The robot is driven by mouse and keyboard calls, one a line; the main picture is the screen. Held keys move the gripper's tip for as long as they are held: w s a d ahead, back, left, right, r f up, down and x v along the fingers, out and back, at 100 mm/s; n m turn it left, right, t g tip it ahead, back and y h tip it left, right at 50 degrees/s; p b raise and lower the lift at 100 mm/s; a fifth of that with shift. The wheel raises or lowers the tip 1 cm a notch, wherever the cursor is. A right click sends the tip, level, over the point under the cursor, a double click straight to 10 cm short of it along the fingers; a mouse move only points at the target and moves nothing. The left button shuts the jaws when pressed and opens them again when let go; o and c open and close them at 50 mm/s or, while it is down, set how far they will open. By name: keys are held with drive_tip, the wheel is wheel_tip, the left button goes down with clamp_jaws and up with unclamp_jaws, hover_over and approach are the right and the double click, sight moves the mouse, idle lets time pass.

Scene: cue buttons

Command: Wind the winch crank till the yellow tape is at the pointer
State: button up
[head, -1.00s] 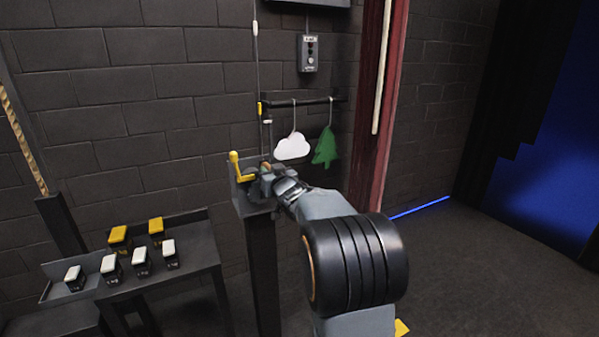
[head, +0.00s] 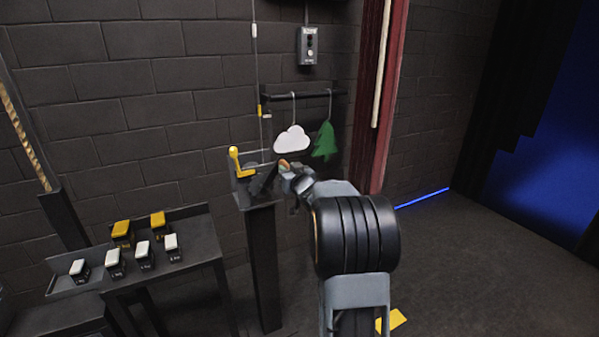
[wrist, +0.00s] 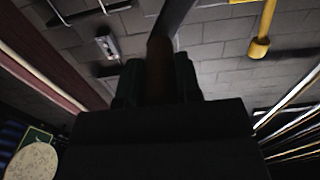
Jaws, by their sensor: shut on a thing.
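The winch (head: 247,196) sits on top of a dark post, with a yellow lever (head: 237,160) standing up at its left. Its dark crank arm (head: 264,180) leans up to the right toward my gripper (head: 285,168). In the wrist view my gripper (wrist: 158,82) is shut around the brown crank handle (wrist: 160,58), and the dark crank arm runs up from it. The yellow lever shows there at upper right. A thin cord rises behind the winch. A small yellow piece (head: 260,110) is at this cord by the rail; I cannot tell tape from pointer.
A rail (head: 312,95) holds a white cloud (head: 292,140) and a green tree (head: 324,141) right behind my gripper. A control box (head: 308,46) hangs above. A table (head: 185,262) with several yellow- and white-topped blocks stands left.

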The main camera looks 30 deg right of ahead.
drive_tip(key=shift+d+f, duration=0.1)
drive_tip(key=shift+f, duration=0.25)
drive_tip(key=shift+d+f+b, duration=0.4)
drive_tip(key=shift+d+f, duration=0.4)
drive_tip(key=shift+f, duration=0.2)
drive_tip(key=shift+d+f+b, duration=0.4)
drive_tip(key=shift+d+f, duration=0.4)
drive_tip(key=shift+f, duration=0.2)
drive_tip(key=o, duration=0.5)
drive_tip(key=shift+o, duration=0.8)
drive_tip(key=shift+w, duration=0.2)
drive_tip(key=o, duration=0.4)
drive_tip(key=shift+s+d+r, duration=0.1)
drive_tip(key=shift+s+r, duration=0.05)
drive_tip(key=shift+s, duration=0.1)
drive_tip(key=shift+s+a, duration=0.25)
drive_tip(key=shift+s, duration=1.35)
drive_tip(key=shift+s+a, duration=0.2)
drive_tip(key=shift+s, duration=1.45)
drive_tip(key=shift+s+a, duration=0.25)
drive_tip(key=shift+s, duration=1.35)
